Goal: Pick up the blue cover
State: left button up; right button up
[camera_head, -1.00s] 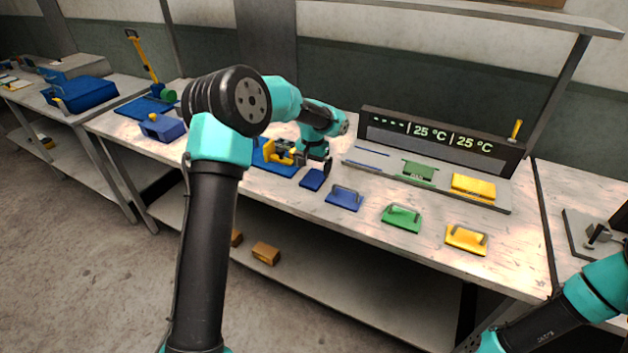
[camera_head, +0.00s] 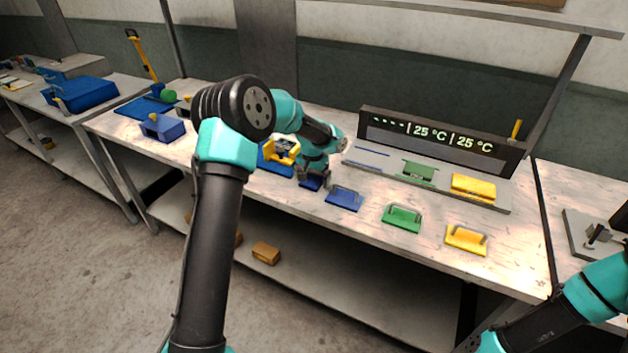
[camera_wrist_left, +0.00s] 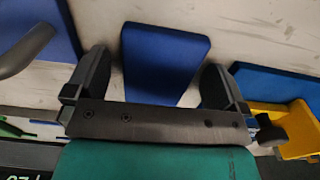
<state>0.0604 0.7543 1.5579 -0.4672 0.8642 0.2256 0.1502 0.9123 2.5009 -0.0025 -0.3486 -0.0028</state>
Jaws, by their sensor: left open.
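A flat plain blue piece (camera_head: 310,184) lies on the bench, partly hidden under my left gripper (camera_head: 313,174). In the left wrist view this blue piece (camera_wrist_left: 162,62) lies between the two spread fingers of the left gripper (camera_wrist_left: 155,78), with light bench showing on both sides of it. The left gripper is open and holds nothing. A blue plate with a grey handle (camera_head: 345,198) lies just to the right, and its edge shows at the left of the wrist view (camera_wrist_left: 40,28). I cannot tell which blue piece is the cover. My right gripper is not in view.
Green (camera_head: 402,218) and yellow (camera_head: 466,240) handled plates lie farther right. A display station (camera_head: 440,138) stands behind with a green piece and a yellow piece (camera_head: 474,187). A yellow device (camera_head: 281,152) on a blue mat is close left of the gripper.

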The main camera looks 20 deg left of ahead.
aim_at(312, 180)
pick_arm(q)
jog(key=shift+c, duration=0.3)
jog(key=c, duration=0.9)
jog(key=shift+r, duration=0.1)
notch_tip(312, 180, up, 10)
jog(key=shift+f, duration=0.1)
dwell(0.6)
